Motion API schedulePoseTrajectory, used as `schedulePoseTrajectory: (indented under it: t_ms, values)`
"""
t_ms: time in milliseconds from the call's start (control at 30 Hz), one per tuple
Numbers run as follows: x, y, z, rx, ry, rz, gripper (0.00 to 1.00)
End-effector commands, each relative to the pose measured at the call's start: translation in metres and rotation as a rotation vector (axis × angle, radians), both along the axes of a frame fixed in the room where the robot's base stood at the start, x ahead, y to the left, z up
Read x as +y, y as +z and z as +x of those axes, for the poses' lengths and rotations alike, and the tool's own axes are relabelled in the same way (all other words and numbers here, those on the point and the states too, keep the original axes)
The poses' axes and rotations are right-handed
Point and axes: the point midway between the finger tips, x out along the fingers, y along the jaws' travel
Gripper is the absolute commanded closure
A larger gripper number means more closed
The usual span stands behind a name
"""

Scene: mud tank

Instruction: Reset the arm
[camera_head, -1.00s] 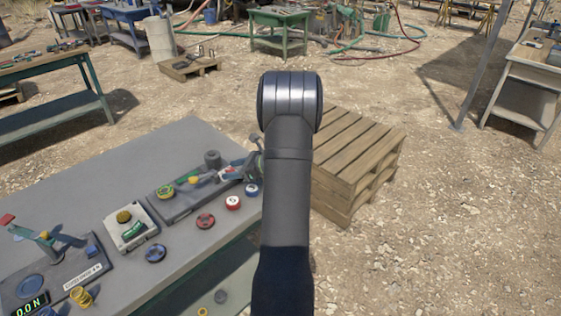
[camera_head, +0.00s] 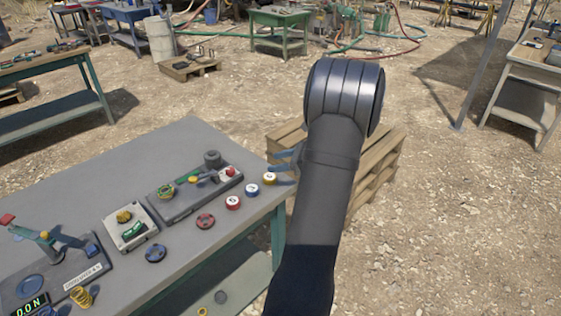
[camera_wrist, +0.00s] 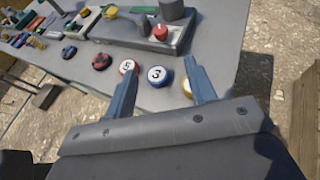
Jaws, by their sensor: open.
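My arm rises through the middle of the head view, right of the grey workbench (camera_head: 110,180). My gripper (camera_head: 283,168) shows there as blue fingers beside the bench's right corner, partly hidden by my arm. In the wrist view my gripper (camera_wrist: 160,85) has its two blue fingers spread wide, with nothing held between them. Beyond the fingertips lie a white-topped disc marked 3 (camera_wrist: 157,75) and a red-rimmed disc marked 5 (camera_wrist: 128,67). A yellow disc (camera_head: 269,178) sits at the bench corner close to the fingers.
A panel with a red knob (camera_head: 230,171) and a grey cylinder (camera_head: 212,158) stands on the bench. A control box (camera_head: 130,227) and a lever fixture (camera_head: 45,238) stand further left. A wooden pallet stack (camera_head: 380,165) is behind my arm. Open gravel lies to the right.

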Motion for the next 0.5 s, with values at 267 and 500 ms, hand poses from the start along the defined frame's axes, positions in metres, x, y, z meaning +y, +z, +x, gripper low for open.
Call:
schedulePoseTrajectory:
  t_ms: [267, 500]
  values:
    - [-0.0026, 0.0014, -0.0007, 0.0, 0.0, 0.0, 0.49]
    - [0.0032, -0.0011, 0.0006, 0.0, 0.002, 0.0, 0.49]
